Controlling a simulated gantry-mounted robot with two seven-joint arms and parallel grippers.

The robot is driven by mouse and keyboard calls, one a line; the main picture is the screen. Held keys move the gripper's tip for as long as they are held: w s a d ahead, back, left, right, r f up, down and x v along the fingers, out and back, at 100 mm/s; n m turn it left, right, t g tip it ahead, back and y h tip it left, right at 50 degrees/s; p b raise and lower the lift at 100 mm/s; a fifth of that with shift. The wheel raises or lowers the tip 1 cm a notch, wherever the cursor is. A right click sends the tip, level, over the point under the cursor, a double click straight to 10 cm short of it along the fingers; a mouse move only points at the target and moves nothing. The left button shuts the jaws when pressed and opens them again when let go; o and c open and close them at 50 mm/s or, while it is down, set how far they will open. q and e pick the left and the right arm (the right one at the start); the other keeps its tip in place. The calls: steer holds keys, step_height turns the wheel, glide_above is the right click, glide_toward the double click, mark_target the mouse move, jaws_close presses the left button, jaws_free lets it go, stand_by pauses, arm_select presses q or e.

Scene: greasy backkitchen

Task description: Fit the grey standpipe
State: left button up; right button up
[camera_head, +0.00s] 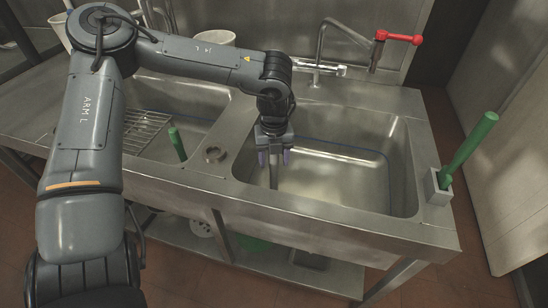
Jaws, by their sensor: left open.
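My left gripper (273,157) points down over the left side of the right sink basin (345,185). Its two fingers are apart. A slim grey upright pipe (274,176), which looks like the grey standpipe, shows between and just below the fingertips. Its top is hidden by the gripper, and I cannot tell whether the fingers touch it. Its lower end is near the basin's left front, partly out of sight behind the front rim. The basin's drain is not clearly visible. My right gripper is not in view.
A green pipe (177,144) stands in the left basin beside a wire rack (145,131). Another green pipe (470,145) leans in a grey holder (437,187) at the right. A tap (319,56) and red-handled lever (398,38) stand behind.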

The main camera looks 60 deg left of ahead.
arm_select(q)
step_height(320, 180, up, 10)
steer(key=shift+r+p, duration=0.1)
steer(key=shift+p, duration=0.55)
steer(key=shift+r, duration=0.25)
